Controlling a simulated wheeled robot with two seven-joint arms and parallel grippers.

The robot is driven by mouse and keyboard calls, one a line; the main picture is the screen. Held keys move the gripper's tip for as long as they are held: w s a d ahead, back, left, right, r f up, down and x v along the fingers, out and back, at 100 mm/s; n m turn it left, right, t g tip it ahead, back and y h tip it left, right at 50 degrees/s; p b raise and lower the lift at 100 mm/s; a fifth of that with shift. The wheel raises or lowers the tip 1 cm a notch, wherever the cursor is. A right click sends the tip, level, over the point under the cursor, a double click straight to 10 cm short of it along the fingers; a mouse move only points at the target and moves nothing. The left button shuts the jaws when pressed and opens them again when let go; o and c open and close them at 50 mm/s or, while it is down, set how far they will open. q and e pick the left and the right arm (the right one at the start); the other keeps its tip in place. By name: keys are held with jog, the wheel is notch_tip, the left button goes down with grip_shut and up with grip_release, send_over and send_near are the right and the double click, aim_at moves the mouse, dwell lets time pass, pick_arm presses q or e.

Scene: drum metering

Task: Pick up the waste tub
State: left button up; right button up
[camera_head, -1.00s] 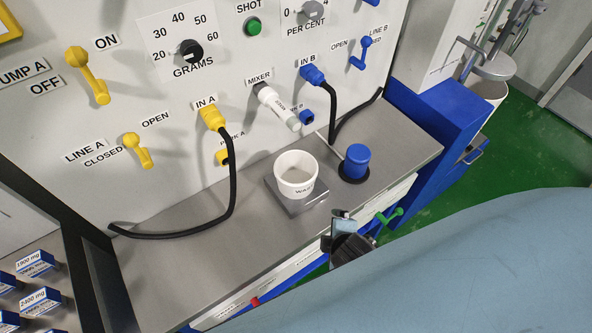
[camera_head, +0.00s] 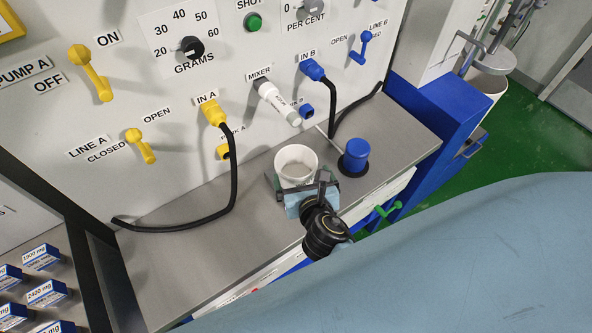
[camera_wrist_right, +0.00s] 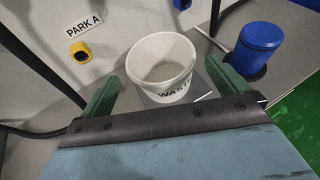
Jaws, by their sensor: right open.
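The waste tub (camera_head: 296,164) is a white round open cup standing upright on a small metal plate on the steel counter, below the mixer nozzle. In the right wrist view the tub (camera_wrist_right: 160,66) shows part of its dark lettering and looks empty inside. My right gripper (camera_head: 297,181) is at the near side of the tub. In the right wrist view its green fingers (camera_wrist_right: 168,90) are spread apart, one on each side of the tub, with the tub a little ahead between them. Whether a finger touches it I cannot tell. My left gripper is not in view.
A blue capped cylinder (camera_head: 356,154) stands on the counter just right of the tub. The mixer nozzle (camera_head: 277,101) juts out above and behind it. A black hose (camera_head: 234,188) loops over the counter on the left. The counter's left part (camera_head: 175,260) is clear.

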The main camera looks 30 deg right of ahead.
aim_at(293, 153)
jog(key=x, duration=0.5)
jog(key=b+x, duration=0.1)
jog(key=x, duration=0.2)
jog(key=shift+s+f, duration=0.15)
jog(key=shift+f, duration=0.1)
jog(key=c, duration=0.7)
